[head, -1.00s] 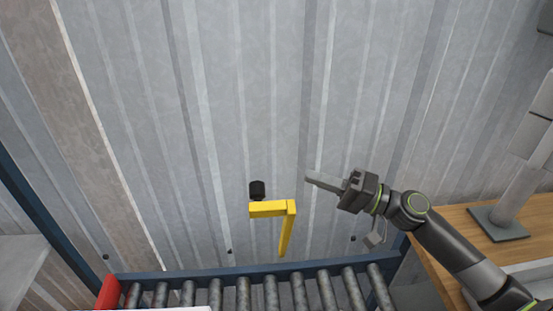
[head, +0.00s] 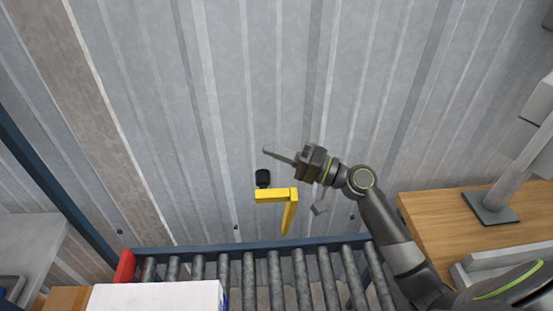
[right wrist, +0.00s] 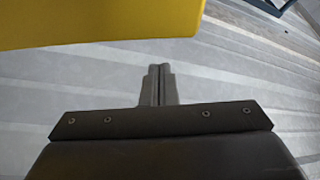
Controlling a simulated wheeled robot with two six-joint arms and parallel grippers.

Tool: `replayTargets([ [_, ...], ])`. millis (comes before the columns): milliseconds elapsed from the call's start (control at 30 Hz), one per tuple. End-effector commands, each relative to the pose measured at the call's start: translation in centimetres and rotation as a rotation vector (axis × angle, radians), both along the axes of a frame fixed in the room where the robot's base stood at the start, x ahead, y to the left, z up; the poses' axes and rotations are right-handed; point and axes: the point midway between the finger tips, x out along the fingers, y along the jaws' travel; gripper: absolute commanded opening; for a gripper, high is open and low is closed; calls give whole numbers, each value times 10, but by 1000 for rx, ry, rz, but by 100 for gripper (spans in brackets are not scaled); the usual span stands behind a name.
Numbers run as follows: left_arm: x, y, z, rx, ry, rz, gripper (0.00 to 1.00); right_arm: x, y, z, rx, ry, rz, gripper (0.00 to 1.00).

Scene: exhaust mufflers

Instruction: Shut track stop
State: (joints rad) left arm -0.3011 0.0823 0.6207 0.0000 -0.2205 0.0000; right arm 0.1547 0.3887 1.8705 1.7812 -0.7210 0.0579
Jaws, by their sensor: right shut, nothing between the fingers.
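A yellow bent bar (head: 277,196), which looks like the track stop, stands at the back edge of the roller track. Its upper arm points left, and a black knob (head: 262,178) sits at that end. My right gripper (head: 266,151) is shut and empty, its fingers pointing left just above the knob in the head view. In the right wrist view the shut fingers (right wrist: 159,70) show against the grey wall, with the yellow bar (right wrist: 90,18) close across the upper left. I cannot tell whether they touch. My left gripper is not in view.
The roller track (head: 250,280) runs along the bottom, with a red end piece (head: 124,267) at its left. A white box (head: 155,296) and a cardboard box (head: 65,299) are at the lower left. A wooden table (head: 440,215) stands right. A corrugated wall (head: 200,100) is behind.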

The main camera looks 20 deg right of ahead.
Motion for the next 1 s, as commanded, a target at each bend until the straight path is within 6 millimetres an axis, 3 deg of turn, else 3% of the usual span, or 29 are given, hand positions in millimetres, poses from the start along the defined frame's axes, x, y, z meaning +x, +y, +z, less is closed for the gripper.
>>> replayTargets([
  [100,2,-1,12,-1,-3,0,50,-17,5,-7,1,9,-2,0],
  [300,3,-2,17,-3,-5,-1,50,-30,10,-15,0,6,-2,0],
  [700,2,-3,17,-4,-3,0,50,-32,10,-17,-1,4,-1,0],
  [1000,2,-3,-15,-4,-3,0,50,-42,13,-29,-20,-55,-1,0],
])
